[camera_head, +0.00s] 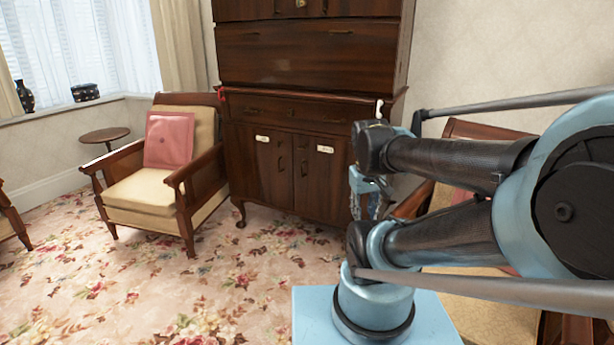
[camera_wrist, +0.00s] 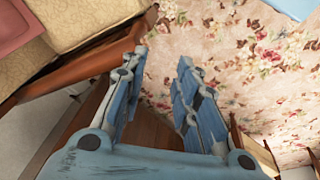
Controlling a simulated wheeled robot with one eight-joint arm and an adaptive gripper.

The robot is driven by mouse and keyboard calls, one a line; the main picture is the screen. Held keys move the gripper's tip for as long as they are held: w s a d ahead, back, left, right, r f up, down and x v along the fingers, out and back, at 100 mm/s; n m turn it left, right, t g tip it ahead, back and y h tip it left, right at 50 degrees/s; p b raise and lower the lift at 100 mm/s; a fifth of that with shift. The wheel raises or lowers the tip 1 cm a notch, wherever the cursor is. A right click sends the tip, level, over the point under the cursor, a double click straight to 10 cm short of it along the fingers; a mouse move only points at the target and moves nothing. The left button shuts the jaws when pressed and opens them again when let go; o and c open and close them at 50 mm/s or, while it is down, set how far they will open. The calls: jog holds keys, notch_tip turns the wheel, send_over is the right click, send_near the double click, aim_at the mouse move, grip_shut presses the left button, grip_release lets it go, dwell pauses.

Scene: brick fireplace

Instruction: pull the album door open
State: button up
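A dark wooden cabinet (camera_head: 310,55) stands against the wall in the head view. Its lower part has two shut doors, a left door (camera_head: 263,172) and a right door (camera_head: 322,180). Each bears a small white label, the left label (camera_head: 262,139) and the right label (camera_head: 325,149); I cannot read which says album. The door handles sit near the middle seam. My gripper (camera_head: 364,190) hangs to the right of the right door, partly hidden by my arm. In the wrist view my gripper (camera_wrist: 165,62) has its fingers apart with nothing between them.
A cream armchair (camera_head: 150,190) with a pink cushion (camera_head: 169,139) stands left of the cabinet. Another armchair (camera_head: 480,305) is at right, largely behind my arm. A small round table (camera_head: 104,135) is at far left. The floral carpet (camera_head: 180,290) before the cabinet is clear.

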jog(key=w+r+n+t+h, duration=0.1)
jog(key=w+r+n+h, duration=0.15)
jog(key=w, duration=0.75)
jog(key=w+r+n+h, duration=0.15)
jog(key=w+n, duration=0.25)
jog(key=w, duration=0.5)
jog(key=w+r+n+t+h, duration=0.15)
jog(key=w+n, duration=0.25)
jog(key=w, duration=0.6)
jog(key=w+a+f+n+t+h, duration=0.1)
jog(key=w+a+n+h, duration=0.2)
jog(key=w, duration=0.7)
jog(key=w+a+f+n+t+h, duration=0.1)
jog(key=w+a+f+n+t, duration=0.3)
jog(key=w+a+f+n, duration=0.55)
jog(key=w+a+f+n+t+h, duration=0.1)
jog(key=w+a+f+n+t, duration=0.15)
jog(key=a+f, duration=0.5)
jog(key=w+a+f+n+t, duration=0.1)
jog(key=w+a+f+t, duration=0.15)
jog(key=a+f, duration=0.45)
send_near(299, 170)
jog(key=shift+g, duration=0.45)
jog(key=d+r, duration=0.1)
jog(key=d, duration=0.1)
jog(key=w+d+r, duration=0.1)
jog(key=d, duration=0.1)
jog(key=w+d+r, duration=0.1)
jog(key=d, duration=0.1)
jog(key=shift+d, duration=0.1)
